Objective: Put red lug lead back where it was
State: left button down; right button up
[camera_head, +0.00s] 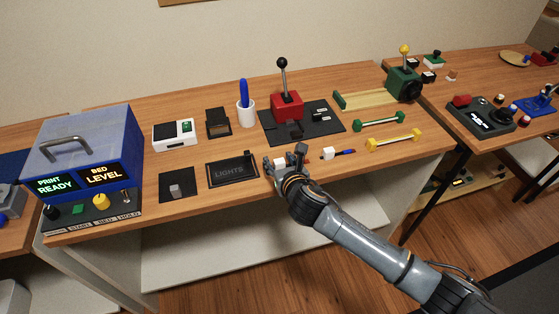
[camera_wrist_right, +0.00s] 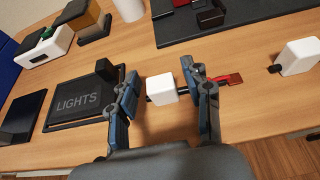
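The red lug lead shows in the right wrist view as a white block (camera_wrist_right: 160,89) with a red lug (camera_wrist_right: 232,78) lying to its right, partly hidden by a finger. My right gripper (camera_wrist_right: 164,92) is open, with one finger on each side of the white block and visible gaps. In the head view my right gripper (camera_head: 285,164) is low over the table's front part, right of the LIGHTS panel, and largely hides this lead. My left gripper is not in view.
A second white block (camera_head: 328,153) with a blue-ended lead lies just right of the gripper. The LIGHTS panel (camera_head: 232,168) is to the left. Behind stands a red lever box (camera_head: 287,107) on a black plate. Green (camera_head: 379,121) and yellow (camera_head: 394,140) bars lie farther right.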

jog(key=shift+r, duration=0.2)
jog(key=v, duration=1.2)
jog(key=shift+p, duration=0.45)
jog(key=shift+s+f, duration=0.1)
